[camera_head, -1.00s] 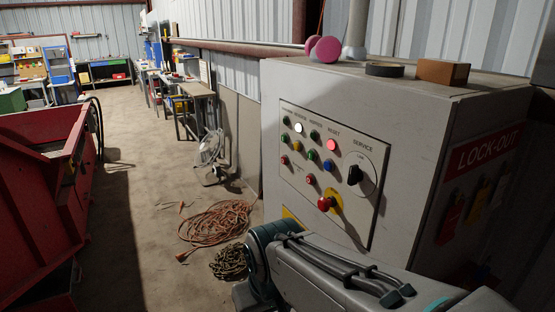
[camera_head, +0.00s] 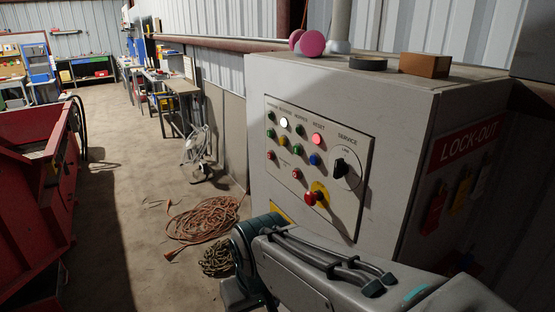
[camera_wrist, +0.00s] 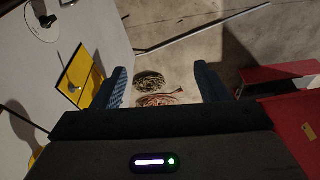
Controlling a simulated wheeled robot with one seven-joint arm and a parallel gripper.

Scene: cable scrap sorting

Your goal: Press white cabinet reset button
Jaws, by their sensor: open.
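The white cabinet (camera_head: 275,80) stands right of centre in the head view, with a control panel on its front. The lit pinkish-red button (camera_head: 317,139) sits under the RESET label in the panel's top row. A lit white button (camera_head: 284,122) is to its left. My gripper (camera_wrist: 162,85) shows in the wrist view with its two blue fingers apart and nothing between them. It is hidden in the head view, where my forearm passes below the panel. In the wrist view the panel's lower part, with the SERVICE knob (camera_wrist: 46,20), lies left of the fingers, apart from them.
A red mushroom button (camera_head: 311,198) and several small buttons share the panel. A small wooden block (camera_head: 425,65) and a tape roll (camera_head: 368,63) lie on the cabinet. An orange cable coil (camera_head: 203,221) lies on the floor.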

